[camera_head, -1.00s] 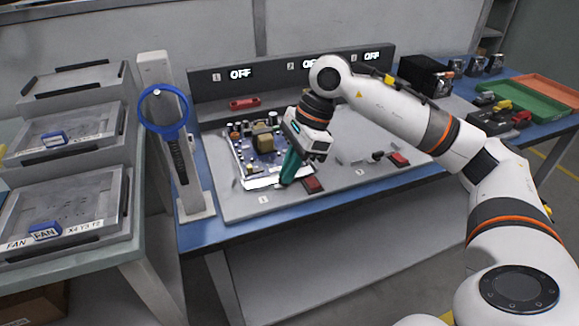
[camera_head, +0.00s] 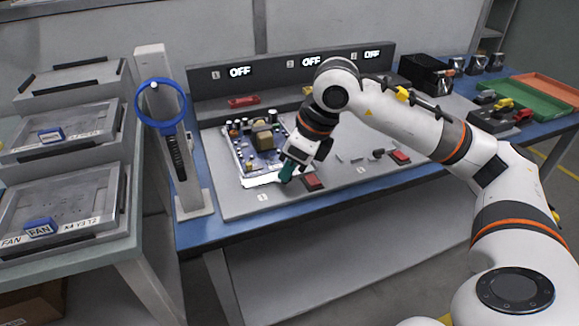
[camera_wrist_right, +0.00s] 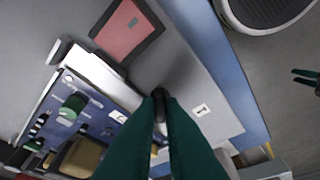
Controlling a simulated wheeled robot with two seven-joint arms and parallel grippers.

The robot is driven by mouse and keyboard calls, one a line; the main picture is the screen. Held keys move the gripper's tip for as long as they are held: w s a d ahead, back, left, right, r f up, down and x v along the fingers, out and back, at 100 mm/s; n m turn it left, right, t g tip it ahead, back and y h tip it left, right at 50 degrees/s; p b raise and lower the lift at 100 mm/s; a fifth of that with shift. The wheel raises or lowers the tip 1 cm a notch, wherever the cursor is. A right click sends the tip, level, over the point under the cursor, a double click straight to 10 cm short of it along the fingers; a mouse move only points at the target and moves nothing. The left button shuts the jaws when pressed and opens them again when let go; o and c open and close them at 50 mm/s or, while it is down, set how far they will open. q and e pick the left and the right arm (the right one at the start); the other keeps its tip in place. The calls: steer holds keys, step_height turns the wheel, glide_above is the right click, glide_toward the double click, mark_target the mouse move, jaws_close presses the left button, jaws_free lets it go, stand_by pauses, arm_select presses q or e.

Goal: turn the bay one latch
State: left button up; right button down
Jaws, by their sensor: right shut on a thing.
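My right gripper (camera_head: 286,178) is low at the front edge of bay one, beside the circuit board (camera_head: 255,145). In the right wrist view its green fingers (camera_wrist_right: 160,100) come together on a small dark piece, the bay one latch (camera_wrist_right: 160,92). The fingers hide most of the latch, so its angle cannot be told. The board also shows in the wrist view (camera_wrist_right: 85,125), next to the fingers. The bay one display (camera_head: 240,72) reads OFF. My left gripper (camera_wrist_right: 305,77) shows only at the right edge of the wrist view, its green fingers apart and empty.
A blue ring on a stand (camera_head: 163,105) rises left of the bay. Displays two (camera_head: 311,62) and three (camera_head: 372,54) read OFF. Shelves with FAN bins (camera_head: 40,229) stand at left.

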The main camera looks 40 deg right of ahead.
steer(key=m+h, duration=0.1)
steer(key=m, duration=0.1)
steer(key=shift+a+m, duration=0.15)
steer(key=shift+m, duration=0.25)
steer(key=m+h, duration=0.1)
steer(key=m, duration=0.1)
steer(key=shift+a+r+m+t, duration=0.1)
steer(key=shift+m+t, duration=0.3)
steer(key=m+h, duration=0.1)
steer(key=m, duration=0.1)
steer(key=shift+a+m, duration=0.1)
steer(key=shift+m, duration=0.3)
arm_select(q)
steer(key=shift+s+r, duration=0.15)
steer(key=shift+r, duration=0.5)
arm_select(e)
steer(key=shift+m+h, duration=0.4)
steer(key=shift+m, duration=0.3)
steer(key=c, duration=1.5)
jaws_free()
steer(key=shift+c, duration=0.2)
arm_select(q)
steer(key=shift+a, duration=0.1)
arm_select(e)
steer(key=shift+s, duration=0.1)
